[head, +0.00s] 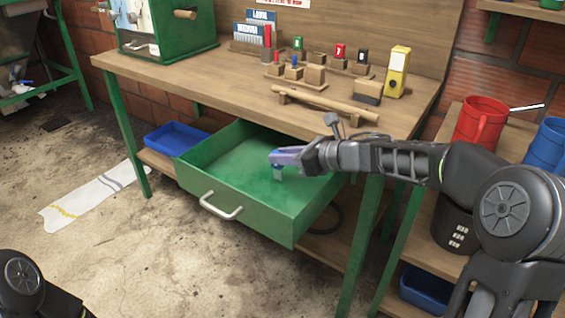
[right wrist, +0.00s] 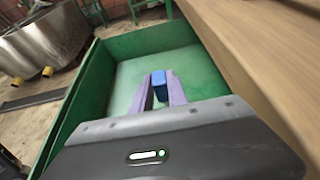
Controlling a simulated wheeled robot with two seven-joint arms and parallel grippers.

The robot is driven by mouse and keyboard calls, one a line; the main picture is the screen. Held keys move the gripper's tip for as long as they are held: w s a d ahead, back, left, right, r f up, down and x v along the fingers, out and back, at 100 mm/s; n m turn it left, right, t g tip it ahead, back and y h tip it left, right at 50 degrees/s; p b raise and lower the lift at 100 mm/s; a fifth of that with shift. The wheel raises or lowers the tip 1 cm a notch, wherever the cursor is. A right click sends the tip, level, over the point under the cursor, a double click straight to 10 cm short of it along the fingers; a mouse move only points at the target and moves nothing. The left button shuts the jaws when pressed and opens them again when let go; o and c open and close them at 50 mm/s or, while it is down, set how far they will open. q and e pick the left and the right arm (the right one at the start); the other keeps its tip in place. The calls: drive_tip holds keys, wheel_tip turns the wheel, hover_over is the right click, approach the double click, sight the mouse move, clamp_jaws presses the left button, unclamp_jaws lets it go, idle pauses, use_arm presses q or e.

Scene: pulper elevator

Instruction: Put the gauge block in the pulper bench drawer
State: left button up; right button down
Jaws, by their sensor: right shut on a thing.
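The green drawer (head: 240,223) of the wooden-topped bench (head: 180,85) is pulled out, with its handle (head: 221,207) at the front. Its green wall also shows in the right wrist view (right wrist: 75,100). My right gripper (head: 278,159) is over the inside of the drawer, its fingers pointing left in the head view. It is shut on a small blue block (right wrist: 159,84), which I take to be the gauge block. The block sits between the purple fingertips, above the drawer floor as far as I can tell. My left gripper is out of view.
A blue bin (head: 176,136) stands on the lower shelf left of the drawer. On the bench top are wooden blocks, a rolling-pin-like rod (head: 325,104) and a yellow device (head: 397,72). The drawer floor looks clear.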

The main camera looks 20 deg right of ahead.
drive_tip(key=shift+f, duration=0.45)
drive_tip(key=shift+f, duration=0.1)
drive_tip(key=c, duration=1.3)
unclamp_jaws()
drive_tip(key=shift+r, duration=0.2)
drive_tip(key=p+v, duration=0.1)
drive_tip(key=v, duration=1.1)
drive_tip(key=shift+f, duration=0.15)
